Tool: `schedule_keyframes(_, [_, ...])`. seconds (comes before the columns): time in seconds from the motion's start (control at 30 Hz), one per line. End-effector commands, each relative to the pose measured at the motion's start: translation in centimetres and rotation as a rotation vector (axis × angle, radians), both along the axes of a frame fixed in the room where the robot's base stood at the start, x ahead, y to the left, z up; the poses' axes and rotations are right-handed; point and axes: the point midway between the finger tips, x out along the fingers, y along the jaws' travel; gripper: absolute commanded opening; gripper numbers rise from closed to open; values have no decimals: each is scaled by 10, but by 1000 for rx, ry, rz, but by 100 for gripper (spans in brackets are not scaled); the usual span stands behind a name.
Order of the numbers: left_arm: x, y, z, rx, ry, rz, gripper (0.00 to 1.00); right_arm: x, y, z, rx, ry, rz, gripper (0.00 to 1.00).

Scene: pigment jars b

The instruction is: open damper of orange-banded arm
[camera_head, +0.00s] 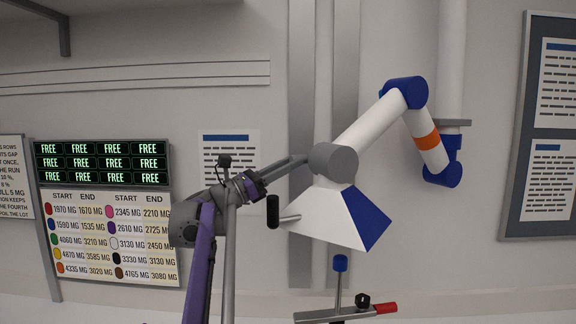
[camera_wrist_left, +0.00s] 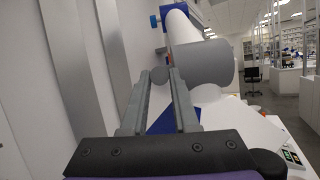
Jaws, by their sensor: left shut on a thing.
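The orange-banded arm (camera_head: 427,141) is a white tube with blue joints at the upper right. It runs down to a grey cylindrical collar (camera_head: 332,162) above a white and blue hood (camera_head: 335,215). The collar also shows large in the left wrist view (camera_wrist_left: 205,62). My left gripper (camera_head: 302,161) reaches in from the left to the collar's left side. In the left wrist view its fingers (camera_wrist_left: 167,76) are closed on a small grey round part of the damper at the collar's near end. The fingers and collar hide most of that part. My right gripper is not visible.
A black handle (camera_head: 273,211) on a grey rod sticks out left of the hood, close below my left gripper. A grey fixture with a red end (camera_head: 385,308) and a blue-capped post (camera_head: 340,263) stands below the hood. A status board (camera_head: 105,163) is at left.

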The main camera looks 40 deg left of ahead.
Motion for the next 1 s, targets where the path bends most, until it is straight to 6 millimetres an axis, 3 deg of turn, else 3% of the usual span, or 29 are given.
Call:
schedule_keyframes(0.27, [0,2,24,58,135,1,0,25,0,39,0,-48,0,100])
schedule_keyframes(0.6, [4,2,30,118,301,0,0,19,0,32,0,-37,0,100])
schedule_keyframes(1.0, [2,0,30,136,348,2,0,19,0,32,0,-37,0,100])
